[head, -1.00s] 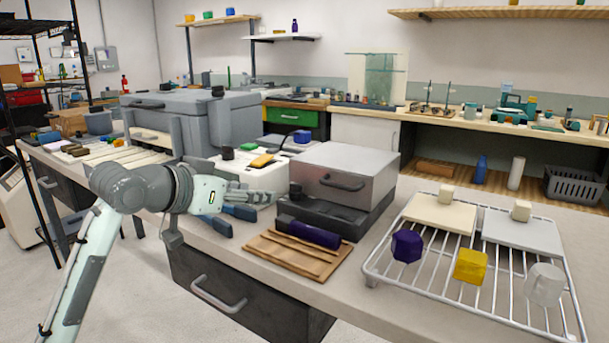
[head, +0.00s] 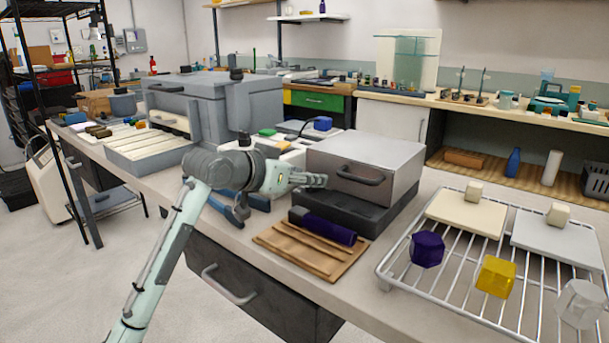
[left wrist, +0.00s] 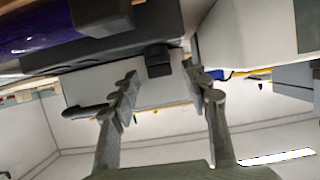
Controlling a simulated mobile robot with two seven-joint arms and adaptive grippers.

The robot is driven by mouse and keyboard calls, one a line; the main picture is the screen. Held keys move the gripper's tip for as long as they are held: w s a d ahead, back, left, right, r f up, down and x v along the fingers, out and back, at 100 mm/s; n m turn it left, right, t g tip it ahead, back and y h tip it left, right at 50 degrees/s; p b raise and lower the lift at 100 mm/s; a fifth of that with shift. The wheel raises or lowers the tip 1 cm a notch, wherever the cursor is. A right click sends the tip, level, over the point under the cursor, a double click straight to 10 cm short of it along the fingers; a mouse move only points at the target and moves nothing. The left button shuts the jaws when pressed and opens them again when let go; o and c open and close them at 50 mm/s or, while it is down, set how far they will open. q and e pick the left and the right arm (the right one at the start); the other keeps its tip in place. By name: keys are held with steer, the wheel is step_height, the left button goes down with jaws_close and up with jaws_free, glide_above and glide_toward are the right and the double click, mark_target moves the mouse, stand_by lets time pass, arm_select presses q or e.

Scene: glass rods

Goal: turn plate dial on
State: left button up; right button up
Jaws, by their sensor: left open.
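The plate is a dark, low base (head: 365,212) under a silver box-like lid (head: 375,168) with a black handle. Its dial, a small black knob (left wrist: 158,62), shows in the left wrist view on the base's edge. In the head view my gripper hides the dial. My left gripper (head: 318,180) is open at the near left corner of the plate. In the left wrist view its two fingers (left wrist: 161,82) are spread, with the dial seen between and just beyond their tips. I cannot tell whether they touch it. My right gripper is out of view.
A purple rod with a dark end (head: 325,228) lies on a wooden tray (head: 315,258) just in front of the plate. A wire rack (head: 450,284) with coloured blocks stands at the right. A white box with coloured items (head: 290,160) stands behind my gripper.

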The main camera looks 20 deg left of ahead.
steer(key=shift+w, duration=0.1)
arm_select(q)
jaws_close()
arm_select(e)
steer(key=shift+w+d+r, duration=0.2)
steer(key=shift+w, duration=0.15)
